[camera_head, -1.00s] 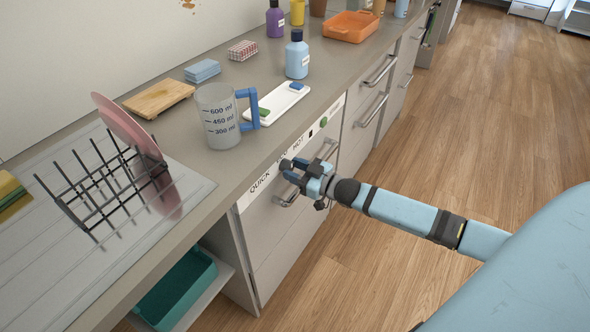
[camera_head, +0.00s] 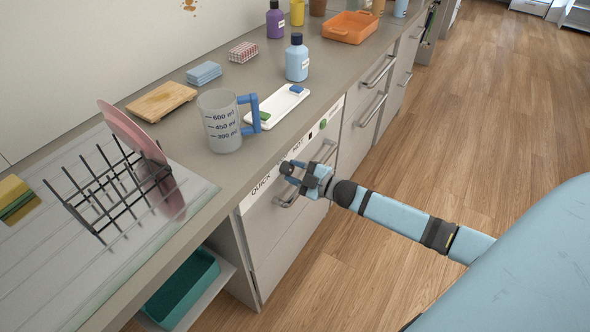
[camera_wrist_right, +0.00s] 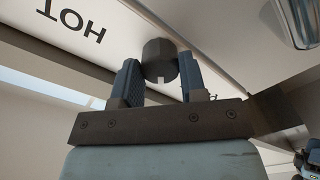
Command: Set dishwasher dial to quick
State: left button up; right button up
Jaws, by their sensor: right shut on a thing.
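The dishwasher (camera_head: 272,231) is built in under the counter, with a white label strip (camera_head: 258,190) along its top edge. QUICK stands at the strip's left end and HOT at its right; the middle word is partly covered. The dark dial (camera_head: 287,168) sticks out of the strip and also shows in the right wrist view (camera_wrist_right: 160,60). A pale notch shows on the dial's lower edge there. My right gripper (camera_head: 294,175) is at the dial, and its two fingers (camera_wrist_right: 160,82) are shut on it, one on each side. My left gripper is not in view.
The dishwasher's bar handle (camera_head: 322,165) runs just below the strip, close to my right gripper. A measuring jug (camera_head: 222,130) and a white tray (camera_head: 263,120) stand on the counter above. The wooden floor to the right is clear.

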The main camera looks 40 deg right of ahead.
jog(key=shift+n, duration=0.8)
jog(key=o, duration=0.9)
jog(key=shift+o, duration=0.2)
jog(key=shift+s, duration=0.1)
jog(key=v, duration=1.3)
jog(key=shift+s+p, duration=0.3)
jog(key=shift+p, duration=0.1)
